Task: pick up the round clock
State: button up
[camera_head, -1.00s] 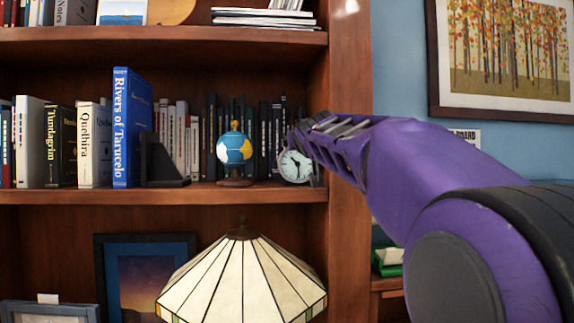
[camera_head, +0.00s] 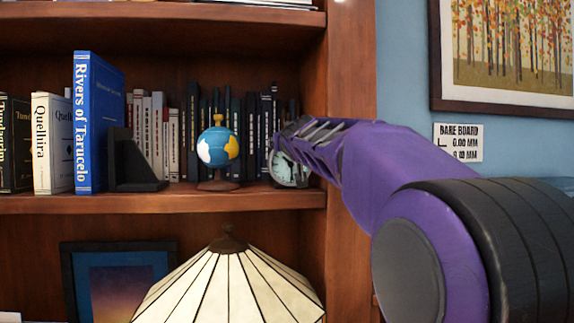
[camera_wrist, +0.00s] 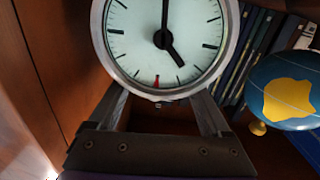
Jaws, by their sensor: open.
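The round clock (camera_head: 283,171) has a pale face and a grey rim. It stands at the right end of the middle shelf, partly hidden behind my gripper (camera_head: 283,145) in the head view. In the wrist view the clock (camera_wrist: 160,62) fills the upper middle, its face turned to the camera, and its far edge is cut off. My gripper (camera_wrist: 162,108) is open, with one finger on each side of the clock's near rim. The fingertips are hidden by the clock, and I cannot tell whether they touch it.
A small blue globe (camera_head: 218,147) stands just left of the clock; it also shows in the wrist view (camera_wrist: 288,92). Dark books (camera_head: 250,130) stand behind. The bookcase side panel (camera_head: 343,230) is close on the right. A lamp shade (camera_head: 228,285) is below the shelf.

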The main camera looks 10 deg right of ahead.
jog(key=shift+w, duration=0.15)
jog(key=shift+s+r, duration=0.1)
jog(key=shift+s, duration=0.15)
jog(key=shift+c, duration=0.5)
jog(key=c, duration=1.2)
grip_shut()
